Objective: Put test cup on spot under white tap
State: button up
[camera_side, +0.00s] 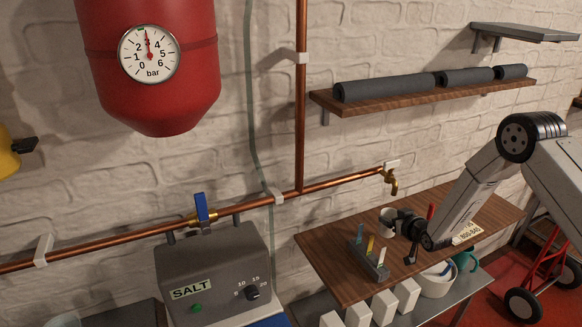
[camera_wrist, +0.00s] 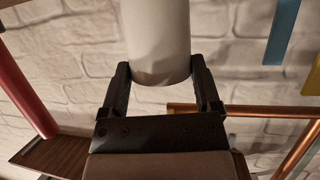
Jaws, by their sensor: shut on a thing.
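My gripper (camera_side: 398,224) is shut on the test cup (camera_side: 387,220), a plain white cup. In the wrist view the cup (camera_wrist: 156,40) sits between the two black fingers (camera_wrist: 162,85), with its far end cut off by the picture's top edge. In the side view the cup is over the wooden shelf; I cannot tell whether it touches the wood. The brass tap with a white top (camera_side: 391,178) is on the wall at the end of the copper pipe, above and slightly right of the cup. No marked spot under the tap can be made out.
A grey holder (camera_side: 368,264) with coloured strips stands on the wooden shelf (camera_side: 325,258), left of my gripper. A red upright thing (camera_side: 431,211) is close behind my wrist. White boxes (camera_side: 384,306), a white bowl (camera_side: 438,283) and a teal mug (camera_side: 468,260) are below.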

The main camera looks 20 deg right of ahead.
aim_at(389, 236)
jog(key=shift+w+f, duration=0.25)
jog(key=shift+f, duration=1.6)
jog(key=o, duration=1)
jog(key=shift+f, duration=0.1)
jog(key=shift+s, duration=0.15)
jog(key=shift+s+r, duration=0.35)
jog(key=shift+s, duration=0.05)
jog(key=shift+v, duration=5.5)
jog(key=shift+a, duration=0.1)
